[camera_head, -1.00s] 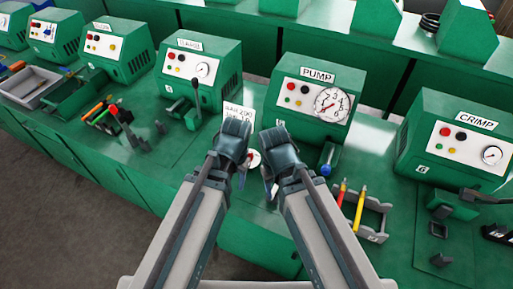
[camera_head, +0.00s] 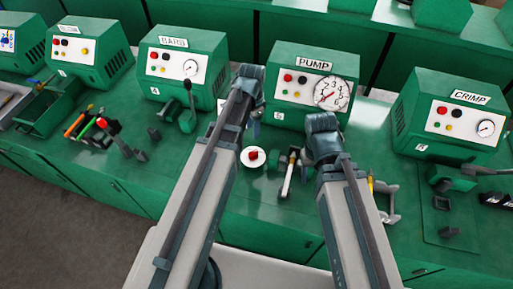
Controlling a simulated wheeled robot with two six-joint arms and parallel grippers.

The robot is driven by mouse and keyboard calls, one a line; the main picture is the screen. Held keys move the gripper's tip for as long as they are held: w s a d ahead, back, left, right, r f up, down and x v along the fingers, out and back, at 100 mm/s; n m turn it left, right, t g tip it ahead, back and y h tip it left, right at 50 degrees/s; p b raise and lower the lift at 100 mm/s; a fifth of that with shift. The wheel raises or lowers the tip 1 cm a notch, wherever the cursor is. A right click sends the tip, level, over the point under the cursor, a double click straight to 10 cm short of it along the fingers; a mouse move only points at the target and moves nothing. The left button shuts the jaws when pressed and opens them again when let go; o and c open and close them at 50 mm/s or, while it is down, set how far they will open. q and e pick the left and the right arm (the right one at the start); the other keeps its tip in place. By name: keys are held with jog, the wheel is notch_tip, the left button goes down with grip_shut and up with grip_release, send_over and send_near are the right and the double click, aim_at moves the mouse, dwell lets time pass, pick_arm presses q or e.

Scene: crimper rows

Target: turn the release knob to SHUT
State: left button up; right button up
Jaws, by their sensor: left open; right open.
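A red knob (camera_head: 253,156) sits on a round white plate (camera_head: 246,164) on the green bench, in front of the PUMP box (camera_head: 300,90). I take it for the release knob; its marks are too small to read, so its setting cannot be told. My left gripper (camera_head: 250,92) is open and empty, above and beyond the knob, near the left side of the PUMP box. My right gripper (camera_head: 322,128) is open and empty, to the right of the knob in front of that box. Neither touches the knob.
A pale lever (camera_head: 288,175) stands right of the knob, close to my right gripper. The PUMP dial (camera_head: 333,93) has a red needle. The BARB box (camera_head: 180,65) is left and the CRIMP box (camera_head: 450,110) right.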

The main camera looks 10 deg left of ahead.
aim_at(253, 152)
pick_arm(q)
jog(key=shift+f, duration=0.15)
pick_arm(e)
jog(key=shift+f, duration=0.15)
pick_arm(q)
notch_tip(253, 152, down, 14)
jog(key=b, duration=1.3)
jog(key=shift+r+b, duration=0.2)
jog(key=shift+b, duration=0.2)
pick_arm(e)
notch_tip(253, 152, down, 14)
jog(key=shift+r, duration=0.2)
pick_arm(q)
grip_shut()
